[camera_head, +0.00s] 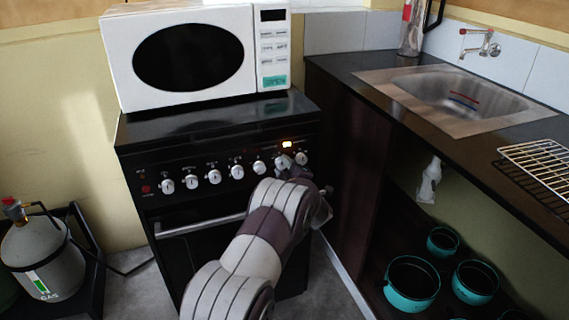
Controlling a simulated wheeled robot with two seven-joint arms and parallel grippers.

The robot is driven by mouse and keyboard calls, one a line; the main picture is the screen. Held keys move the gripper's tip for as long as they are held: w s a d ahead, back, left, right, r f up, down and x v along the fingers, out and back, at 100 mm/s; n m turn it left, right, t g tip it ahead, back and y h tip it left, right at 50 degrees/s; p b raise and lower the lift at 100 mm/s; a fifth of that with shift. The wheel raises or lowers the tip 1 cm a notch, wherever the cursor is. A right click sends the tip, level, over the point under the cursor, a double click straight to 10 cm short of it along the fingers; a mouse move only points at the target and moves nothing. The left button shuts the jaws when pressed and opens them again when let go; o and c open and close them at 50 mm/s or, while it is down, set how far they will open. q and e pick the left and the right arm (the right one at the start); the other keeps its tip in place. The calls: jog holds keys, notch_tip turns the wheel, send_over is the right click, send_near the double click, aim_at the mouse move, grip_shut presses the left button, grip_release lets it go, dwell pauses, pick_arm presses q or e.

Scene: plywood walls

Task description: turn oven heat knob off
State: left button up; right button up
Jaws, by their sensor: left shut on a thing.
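The black oven (218,135) stands against the wall with a row of several white-silver knobs along its front panel. My left arm reaches up from the bottom of the view to the right end of this row. My left gripper (293,168) is at the panel and shut on an oven knob (283,162) there. Its fingers are small and partly hidden by my wrist, so the knob's angle cannot be read. The rightmost knob (301,158) shows beside it. A small orange light (287,144) glows above these knobs. My right gripper is out of view.
A white microwave (190,55) sits on the oven. To the right is a dark counter with a sink (460,95) and a wire rack (540,165). Teal pots (411,284) stand below. A gas cylinder (42,262) stands at left.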

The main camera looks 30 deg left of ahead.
pick_arm(q)
jog(key=shift+f+m, duration=0.15)
jog(key=shift+m, duration=0.45)
jog(key=o, duration=1)
jog(key=shift+o, duration=0.2)
jog(key=shift+d+p, duration=0.15)
jog(key=shift+p, duration=0.15)
jog(key=p+v, duration=0.2)
jog(key=v, duration=1)
jog(key=shift+s+d, duration=0.15)
jog(key=shift+d, duration=0.05)
